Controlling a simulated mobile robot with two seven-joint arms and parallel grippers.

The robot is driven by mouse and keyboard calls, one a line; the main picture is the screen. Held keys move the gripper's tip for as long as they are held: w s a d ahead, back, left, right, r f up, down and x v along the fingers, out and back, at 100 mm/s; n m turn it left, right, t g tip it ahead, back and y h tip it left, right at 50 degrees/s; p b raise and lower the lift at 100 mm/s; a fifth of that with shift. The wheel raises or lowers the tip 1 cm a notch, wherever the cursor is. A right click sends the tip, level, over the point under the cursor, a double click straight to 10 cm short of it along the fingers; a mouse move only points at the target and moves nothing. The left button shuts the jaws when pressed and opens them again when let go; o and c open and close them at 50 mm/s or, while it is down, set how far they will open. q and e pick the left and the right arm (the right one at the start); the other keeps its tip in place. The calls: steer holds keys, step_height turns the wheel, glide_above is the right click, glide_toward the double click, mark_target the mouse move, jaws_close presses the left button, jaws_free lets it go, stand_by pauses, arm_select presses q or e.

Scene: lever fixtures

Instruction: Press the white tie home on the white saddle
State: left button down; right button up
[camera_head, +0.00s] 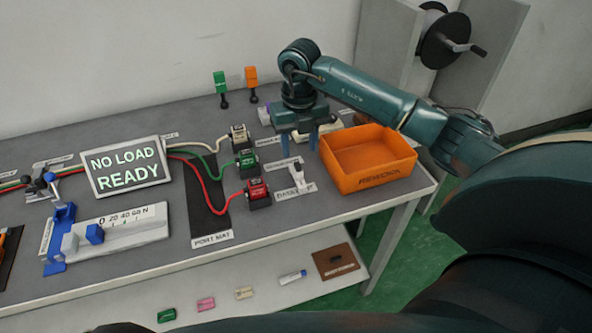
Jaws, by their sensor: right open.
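I cannot tell for sure which pieces are the white tie and white saddle. Part of the bench behind the gripper is hidden. My left gripper is not in view.
An orange bin (368,180) stands close right of the gripper. Green (246,161) and red (257,190) blocks with cables line the dark mat (207,212). A "NO LOAD READY" sign (127,168) and a white gauge (120,228) stand left. Small items lie on the lower shelf.

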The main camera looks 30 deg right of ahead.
mark_target(299, 172)
step_height(299, 172, down, 4)
steer(key=shift+f, duration=0.25)
steer(key=shift+s+a+f+p, duration=0.15)
steer(key=shift+f+p, duration=0.15)
steer(key=shift+f, duration=1)
steer(key=shift+s+f+p, duration=0.1)
steer(key=shift+f+p, duration=0.2)
steer(key=shift+f, duration=1)
jaws_close()
